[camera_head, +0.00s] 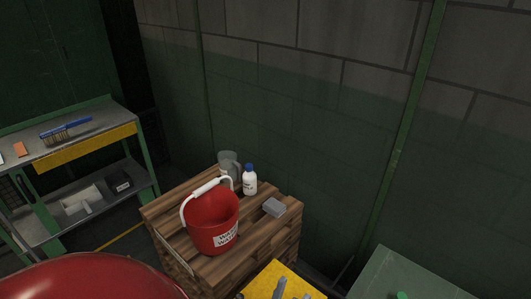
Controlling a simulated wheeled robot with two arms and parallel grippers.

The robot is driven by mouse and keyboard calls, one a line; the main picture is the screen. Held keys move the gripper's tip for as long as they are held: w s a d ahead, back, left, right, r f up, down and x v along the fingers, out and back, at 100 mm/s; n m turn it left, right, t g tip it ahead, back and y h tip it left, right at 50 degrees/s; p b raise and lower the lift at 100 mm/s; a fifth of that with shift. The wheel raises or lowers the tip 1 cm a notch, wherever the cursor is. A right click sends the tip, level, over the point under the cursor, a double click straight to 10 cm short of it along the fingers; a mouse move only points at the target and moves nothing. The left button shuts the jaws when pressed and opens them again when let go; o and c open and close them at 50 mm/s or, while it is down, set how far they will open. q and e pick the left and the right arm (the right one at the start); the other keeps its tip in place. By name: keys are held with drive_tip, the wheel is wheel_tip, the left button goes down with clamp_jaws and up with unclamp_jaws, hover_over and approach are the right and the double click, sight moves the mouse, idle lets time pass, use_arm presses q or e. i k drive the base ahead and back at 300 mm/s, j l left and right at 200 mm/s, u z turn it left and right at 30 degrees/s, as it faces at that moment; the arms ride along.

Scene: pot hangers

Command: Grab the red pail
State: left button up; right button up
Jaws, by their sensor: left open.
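The red pail (212,221) stands upright on a wooden pallet stack (262,238). It has a dark lettered white label, and its white-gripped handle is raised over the rim. My left gripper (292,292) shows only as grey fingertips at the bottom edge, in front of the pallets and right of the pail in the picture. The fingertips are apart and clear of the pail. The rest of this gripper is cut off by the frame. My right gripper is not seen.
On the pallets, a clear jug (229,164) and a blue-capped white bottle (249,181) stand behind the pail, and a grey block (274,207) lies right. A yellow surface (262,279) is in front. A workbench (90,130) stands left, a wall behind.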

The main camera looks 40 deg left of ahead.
sight(209, 214)
drive_tip(key=k+j+z, duration=0.1)
drive_tip(key=j+z, duration=0.2)
drive_tip(key=j+u, duration=0.1)
drive_tip(key=u, duration=0.3)
drive_tip(key=j+u, duration=0.1)
drive_tip(key=u, duration=0.3)
drive_tip(key=j+u, duration=0.1)
drive_tip(key=u, duration=0.35)
drive_tip(key=j+u, duration=0.1)
drive_tip(key=u, duration=0.3)
drive_tip(key=i, duration=0.05)
